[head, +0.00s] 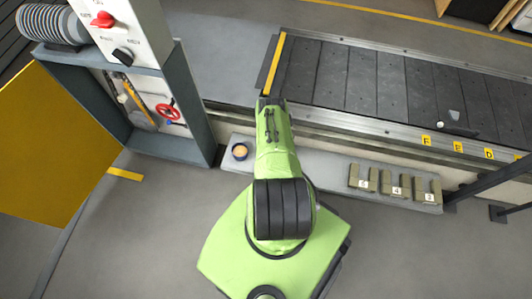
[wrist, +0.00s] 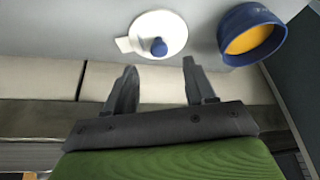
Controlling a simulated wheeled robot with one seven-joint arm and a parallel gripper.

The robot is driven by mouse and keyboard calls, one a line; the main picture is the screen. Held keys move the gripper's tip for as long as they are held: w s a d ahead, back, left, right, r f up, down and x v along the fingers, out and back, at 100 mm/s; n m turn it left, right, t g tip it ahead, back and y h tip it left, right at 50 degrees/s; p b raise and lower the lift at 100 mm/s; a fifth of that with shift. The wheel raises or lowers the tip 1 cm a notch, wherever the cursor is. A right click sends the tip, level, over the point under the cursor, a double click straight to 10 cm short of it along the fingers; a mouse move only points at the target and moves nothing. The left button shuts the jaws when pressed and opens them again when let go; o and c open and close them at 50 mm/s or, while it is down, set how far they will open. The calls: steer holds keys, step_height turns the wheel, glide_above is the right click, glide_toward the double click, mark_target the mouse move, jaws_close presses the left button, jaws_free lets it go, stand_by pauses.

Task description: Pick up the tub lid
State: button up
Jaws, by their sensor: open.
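The tub lid (wrist: 178,31) is a white disc with a blue knob and a small tab on its left edge. It lies flat on the grey shelf in the wrist view, just beyond my fingertips. My gripper (wrist: 159,65) is open and empty, with its fingers spread to either side of the line to the knob and apart from the lid. The blue tub (wrist: 230,52) with orange contents stands to the right of the lid. The tub also shows in the head view (head: 240,151), left of my arm. My arm seems to hide the lid and gripper there.
The shelf (head: 325,173) runs below the slat conveyor (head: 390,82). Several numbered blocks (head: 396,185) sit at its right. A control cabinet (head: 180,110) with a red valve wheel stands at left. Pale panels (wrist: 110,82) lie below the lid in the wrist view.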

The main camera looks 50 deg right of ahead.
steer(key=b+x, duration=0.3)
steer(key=x, duration=0.2)
steer(key=shift+s+a+f+b, duration=0.1)
steer(key=shift+f+b, duration=0.2)
steer(key=shift+r, duration=0.1)
steer(key=shift+c, duration=0.3)
jaws_close()
